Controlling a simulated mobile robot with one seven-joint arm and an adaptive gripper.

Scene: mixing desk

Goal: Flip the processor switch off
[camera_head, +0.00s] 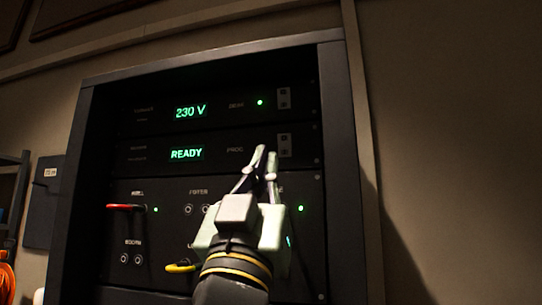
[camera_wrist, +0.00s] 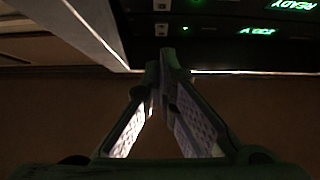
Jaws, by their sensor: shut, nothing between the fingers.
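The processor unit (camera_head: 225,152) is the rack panel with the green READY display (camera_head: 187,153), second from the top. Its switch (camera_head: 284,145) is a small light plate at the right end; its setting is too small to tell. The switch also shows at the top edge of the wrist view (camera_wrist: 160,5). My gripper (camera_head: 265,154) is shut and empty, its tips just left of the switch in the head view. In the wrist view my gripper (camera_wrist: 161,62) shows its tips close together, apart from the switch in the picture. Any lamp beside the switch is hidden by the fingers in the head view.
Above is a 230 V unit (camera_head: 220,104) with a similar switch (camera_head: 284,98) and a lit green lamp (camera_head: 260,102). Below is a patch panel (camera_head: 120,188) with a red cable (camera_head: 125,207) and a yellow cable (camera_head: 180,267). The rack's side frame (camera_head: 345,180) stands at right.

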